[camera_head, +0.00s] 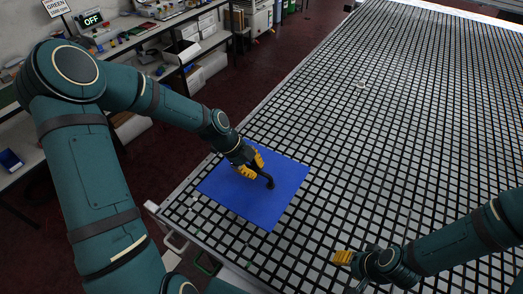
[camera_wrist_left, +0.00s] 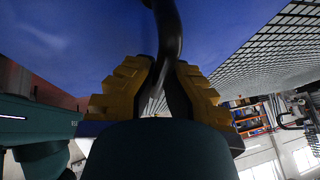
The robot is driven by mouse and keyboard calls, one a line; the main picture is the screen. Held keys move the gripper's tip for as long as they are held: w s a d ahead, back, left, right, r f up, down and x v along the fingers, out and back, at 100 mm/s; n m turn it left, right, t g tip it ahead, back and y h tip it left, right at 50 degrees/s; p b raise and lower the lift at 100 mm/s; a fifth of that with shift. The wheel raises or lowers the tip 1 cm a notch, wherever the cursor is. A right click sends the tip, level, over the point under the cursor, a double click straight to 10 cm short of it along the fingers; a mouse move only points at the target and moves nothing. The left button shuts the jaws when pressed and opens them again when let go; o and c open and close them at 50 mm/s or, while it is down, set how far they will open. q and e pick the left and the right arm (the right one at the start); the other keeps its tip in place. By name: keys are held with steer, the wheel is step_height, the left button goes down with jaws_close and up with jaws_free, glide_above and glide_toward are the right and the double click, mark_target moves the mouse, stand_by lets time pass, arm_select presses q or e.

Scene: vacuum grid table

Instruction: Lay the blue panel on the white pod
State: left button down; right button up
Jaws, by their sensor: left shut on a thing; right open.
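The blue panel (camera_head: 234,206) is a flat square sheet at the table's near left corner. A black curved handle (camera_head: 268,181) stands on its upper face. My left gripper (camera_head: 251,166) is shut on this handle, which also shows between the yellow fingers in the left wrist view (camera_wrist_left: 168,40). The panel (camera_wrist_left: 70,40) fills the upper left of that view. I cannot tell whether it touches the table or hangs just above it. A small white thing (camera_head: 361,84), apparently the white pod, sits farther back on the grid. My right gripper (camera_head: 345,258) is open and empty near the front edge.
The grid table (camera_head: 420,110) is wide and mostly bare, with free room between the panel and the small white thing. A cluttered workbench (camera_head: 150,40) with shelves stands beyond the red floor at the left.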

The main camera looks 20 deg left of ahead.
mark_target(252, 182)
arm_select(q)
steer(key=shift+a+r, duration=0.15)
steer(key=shift+r, duration=0.1)
arm_select(e)
steer(key=shift+r, duration=0.2)
arm_select(q)
steer(key=shift+s+r, duration=0.1)
steer(key=shift+s, duration=0.05)
steer(key=shift+a, duration=0.1)
arm_select(e)
steer(key=shift+s, duration=0.1)
arm_select(q)
steer(key=shift+f, duration=2.7)
steer(key=shift+f+b, duration=0.5)
steer(key=shift+f, duration=0.65)
arm_select(e)
steer(key=shift+f, duration=0.45)
steer(key=shift+f, duration=0.25)
